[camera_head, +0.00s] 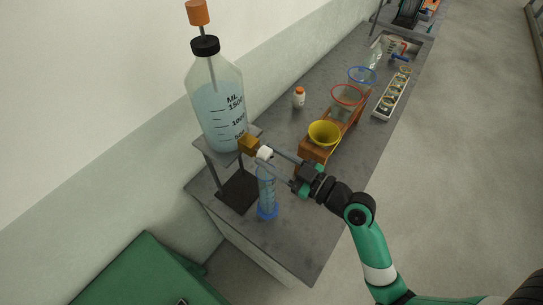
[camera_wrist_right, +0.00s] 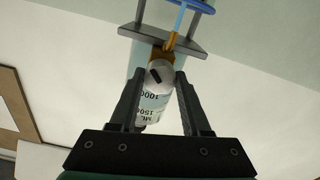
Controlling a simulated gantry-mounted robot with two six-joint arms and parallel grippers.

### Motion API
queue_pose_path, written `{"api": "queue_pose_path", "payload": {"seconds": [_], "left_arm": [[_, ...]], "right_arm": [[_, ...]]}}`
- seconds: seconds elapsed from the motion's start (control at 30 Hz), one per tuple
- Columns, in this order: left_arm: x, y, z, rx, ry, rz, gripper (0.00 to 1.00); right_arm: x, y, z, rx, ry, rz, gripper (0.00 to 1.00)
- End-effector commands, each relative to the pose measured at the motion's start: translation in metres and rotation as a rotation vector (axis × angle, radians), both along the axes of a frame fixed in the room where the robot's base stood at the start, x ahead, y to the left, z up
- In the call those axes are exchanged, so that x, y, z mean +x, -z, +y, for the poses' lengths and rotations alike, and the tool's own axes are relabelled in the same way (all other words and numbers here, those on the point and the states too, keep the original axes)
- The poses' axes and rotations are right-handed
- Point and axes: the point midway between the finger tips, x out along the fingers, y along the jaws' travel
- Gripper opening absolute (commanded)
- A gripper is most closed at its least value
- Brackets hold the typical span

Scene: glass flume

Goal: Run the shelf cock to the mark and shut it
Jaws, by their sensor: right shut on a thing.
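A large bottle of pale blue liquid (camera_head: 217,105) with a black cap stands on a raised shelf (camera_head: 206,150) at the left. Its brass cock (camera_head: 248,143) sticks out low on its side and also shows in the wrist view (camera_wrist_right: 167,52). My right gripper (camera_head: 267,157) is shut on the cock's white knob (camera_wrist_right: 159,77), which bears a dark mark. A thin light blue line, seemingly liquid, runs from the spout in the wrist view. A measuring cylinder with a blue base (camera_head: 267,211) stands below the cock, with blue liquid inside. The mark and exact level are too small to tell.
A wooden rack (camera_head: 316,150) with yellow, red and blue funnels stands to the right, near my gripper. A small white bottle with an orange cap (camera_head: 299,98) and a tray (camera_head: 383,111) stand farther back. The bench's front corner (camera_head: 305,255) is clear.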

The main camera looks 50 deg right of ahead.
Motion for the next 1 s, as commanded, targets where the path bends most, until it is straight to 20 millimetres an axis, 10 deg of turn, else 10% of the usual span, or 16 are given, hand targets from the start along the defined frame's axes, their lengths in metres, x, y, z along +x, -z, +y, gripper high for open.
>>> {"api": "queue_pose_path", "payload": {"seconds": [1.0], "left_arm": [[0.0, -0.029, 0.0, 0.0, 0.0, 0.0, 0.5]], "right_arm": [[0.0, -0.001, 0.0, 0.643, 0.0, 0.037, 0.0]]}}
